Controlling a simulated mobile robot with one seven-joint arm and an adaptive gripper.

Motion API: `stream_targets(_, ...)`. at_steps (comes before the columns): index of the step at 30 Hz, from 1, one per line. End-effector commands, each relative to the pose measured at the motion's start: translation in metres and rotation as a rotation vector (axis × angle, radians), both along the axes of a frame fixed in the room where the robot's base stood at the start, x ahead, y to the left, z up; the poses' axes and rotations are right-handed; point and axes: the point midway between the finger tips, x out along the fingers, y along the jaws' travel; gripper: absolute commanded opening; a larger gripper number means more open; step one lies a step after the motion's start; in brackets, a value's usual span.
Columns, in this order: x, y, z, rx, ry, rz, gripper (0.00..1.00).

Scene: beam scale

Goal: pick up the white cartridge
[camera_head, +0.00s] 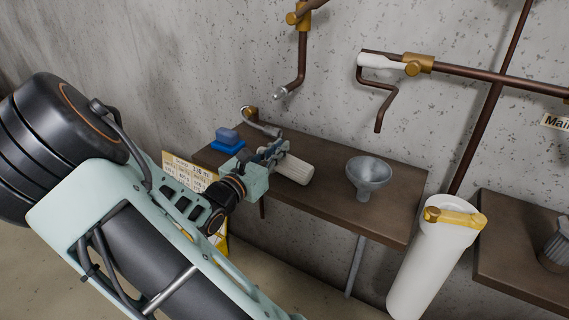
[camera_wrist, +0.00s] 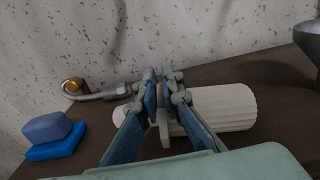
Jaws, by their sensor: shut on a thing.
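The white cartridge (camera_head: 294,168) is a ribbed white cylinder lying on its side on the brown shelf (camera_head: 325,196). In the wrist view its ribbed body (camera_wrist: 228,107) points to the right and its narrower end shows at the left. My gripper (camera_head: 272,153) is at the cartridge's left end. In the wrist view my gripper's two fingers (camera_wrist: 163,92) are shut on the narrow neck of the cartridge, and they partly hide it. I cannot tell whether the cartridge touches the shelf.
A blue block (camera_head: 228,137) on a blue base stands left of my gripper. A grey funnel (camera_head: 369,175) stands to the right. A bent metal spout (camera_wrist: 92,91) is by the wall behind. A white cylinder with a yellow handle (camera_head: 431,262) stands beyond the shelf's right end.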

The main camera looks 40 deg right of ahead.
Motion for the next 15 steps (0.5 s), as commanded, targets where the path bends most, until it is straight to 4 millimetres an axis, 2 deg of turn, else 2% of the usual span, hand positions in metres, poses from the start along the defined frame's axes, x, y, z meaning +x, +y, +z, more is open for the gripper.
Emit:
stream_targets(9, 0.000, 0.000, 0.000, 0.002, 0.002, 0.000, 0.00)
stream_targets(15, 0.000, 0.000, 0.015, 0.003, 0.001, 0.000, 0.00)
